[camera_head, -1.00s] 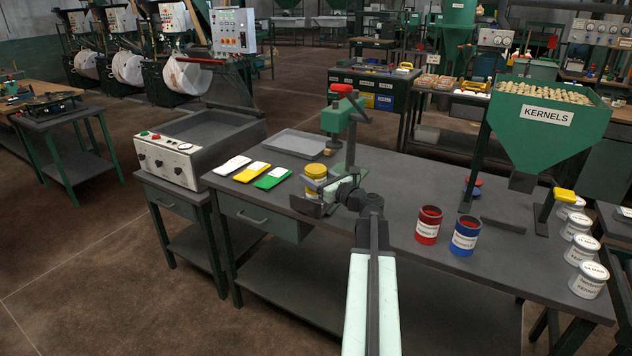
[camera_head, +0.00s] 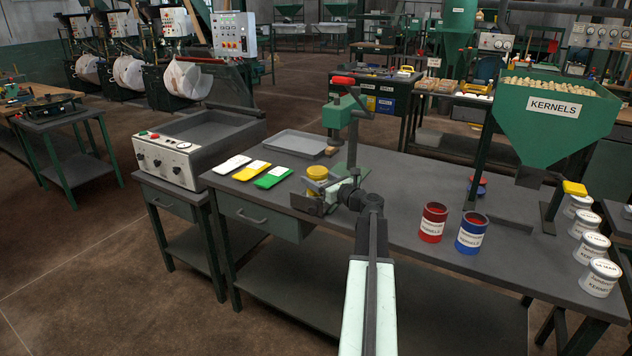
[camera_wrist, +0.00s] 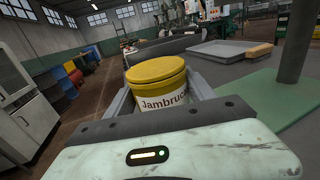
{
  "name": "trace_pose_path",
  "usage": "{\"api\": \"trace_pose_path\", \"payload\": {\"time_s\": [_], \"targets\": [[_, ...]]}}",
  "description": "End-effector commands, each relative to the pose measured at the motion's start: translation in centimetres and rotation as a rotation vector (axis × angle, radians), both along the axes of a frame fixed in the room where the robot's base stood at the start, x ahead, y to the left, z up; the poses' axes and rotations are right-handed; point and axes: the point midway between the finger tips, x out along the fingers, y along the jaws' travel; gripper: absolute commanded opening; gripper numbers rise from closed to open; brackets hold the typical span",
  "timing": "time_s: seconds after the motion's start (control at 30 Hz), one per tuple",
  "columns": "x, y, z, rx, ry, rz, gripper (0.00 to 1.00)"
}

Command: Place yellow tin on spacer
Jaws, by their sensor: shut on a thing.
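The yellow tin (camera_head: 317,173) has a yellow lid and a white label. It is between the jaws of my gripper (camera_head: 318,190), which is shut on it. In the wrist view the tin (camera_wrist: 158,85) stands upright between the grey fingers (camera_wrist: 160,98), label facing me. The tin is at the front edge of the bench, in front of the green hand press (camera_head: 344,112) with a red handle. The press's green base plate (camera_wrist: 272,95) is right of the tin in the wrist view. A small brown block (camera_wrist: 258,51) lies beside the tray; I cannot tell whether it is the spacer.
A red can (camera_head: 433,222) and a blue can (camera_head: 470,233) stand to the right. The kernel hopper (camera_head: 556,120) and several white tins are farther right.

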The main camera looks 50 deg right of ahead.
Motion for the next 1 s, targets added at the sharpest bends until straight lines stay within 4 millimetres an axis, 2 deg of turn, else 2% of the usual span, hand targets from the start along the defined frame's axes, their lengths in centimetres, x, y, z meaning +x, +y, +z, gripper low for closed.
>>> {"api": "trace_pose_path", "payload": {"time_s": [0.03, 0.1, 0.47, 0.57, 0.8, 1.0], "targets": [[0.0, 0.0, -0.2, 0.000, 0.000, -0.001, 0.65], [-0.1, -0.1, -0.1, 0.000, 0.000, -0.001, 0.84], [-0.1, -0.1, 0.4, 0.000, 0.000, -0.002, 0.84], [-1.7, 0.0, 0.2, 0.000, 0.000, -0.004, 0.84], [-7.7, 0.5, 0.2, 0.000, 0.000, -0.006, 0.84], [-11.3, 0.6, 0.2, 0.000, 0.000, -0.004, 0.84]]}}
